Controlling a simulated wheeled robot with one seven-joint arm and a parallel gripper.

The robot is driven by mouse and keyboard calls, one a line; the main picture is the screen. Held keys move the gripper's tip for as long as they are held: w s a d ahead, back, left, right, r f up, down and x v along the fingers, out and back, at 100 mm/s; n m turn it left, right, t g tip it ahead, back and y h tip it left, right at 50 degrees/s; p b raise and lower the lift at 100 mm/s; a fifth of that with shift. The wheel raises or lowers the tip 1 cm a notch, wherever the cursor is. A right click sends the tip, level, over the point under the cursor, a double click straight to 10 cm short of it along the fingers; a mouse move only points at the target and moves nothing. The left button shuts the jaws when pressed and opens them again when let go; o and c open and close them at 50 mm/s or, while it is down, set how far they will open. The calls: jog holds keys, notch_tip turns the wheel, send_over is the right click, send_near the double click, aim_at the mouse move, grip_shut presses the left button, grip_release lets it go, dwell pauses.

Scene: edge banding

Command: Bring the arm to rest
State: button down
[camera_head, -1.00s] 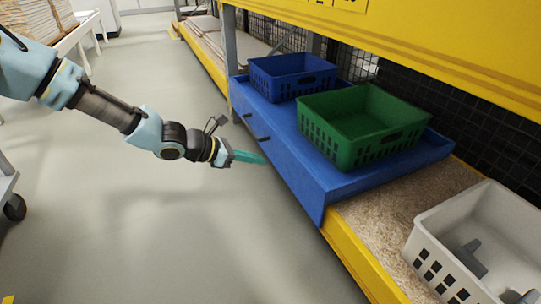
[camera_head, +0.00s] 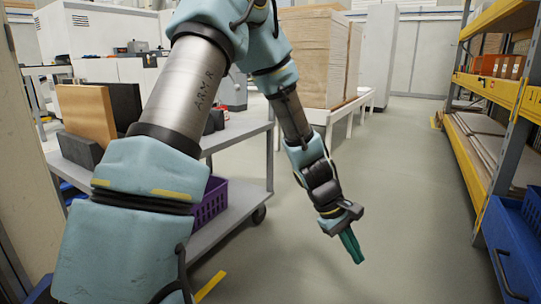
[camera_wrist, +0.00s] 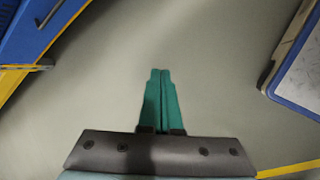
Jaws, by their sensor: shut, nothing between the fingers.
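My gripper (camera_head: 352,246) hangs over open grey floor in the head view, pointing down and a little right. Its teal fingers are together with nothing between them. The wrist view shows the same closed fingers (camera_wrist: 160,75) pointing at bare floor. My arm comes in from the lower left of the head view, rises past the top edge and bends down again to the gripper. It touches nothing that I can see, though it hides part of the cart.
A grey cart (camera_head: 232,222) with a purple basket (camera_head: 210,203) stands left, behind my arm. Stacked boards (camera_head: 318,60) rest on a white table behind. A yellow shelf rack (camera_head: 495,95) and blue drawer unit (camera_head: 508,245) line the right. The floor aisle (camera_head: 410,170) between is clear.

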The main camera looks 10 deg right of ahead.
jog(key=w+a+r+m+t+y+p, duration=0.15)
jog(key=a+r, duration=0.25)
jog(key=a, duration=0.8)
jog(key=w+a+r+m+t+y, duration=0.15)
jog(key=a+r, duration=0.25)
jog(key=a, duration=0.7)
jog(key=w+a+r+m+t+y+p, duration=0.15)
jog(key=a+r, duration=0.25)
jog(key=a, duration=0.8)
notch_tip(320, 180, up, 38)
jog(key=p, duration=3.7)
jog(key=shift+s+d+p, duration=0.2)
jog(key=shift+s+p, duration=0.2)
jog(key=shift+s, duration=0.05)
jog(key=shift+n+y, duration=0.25)
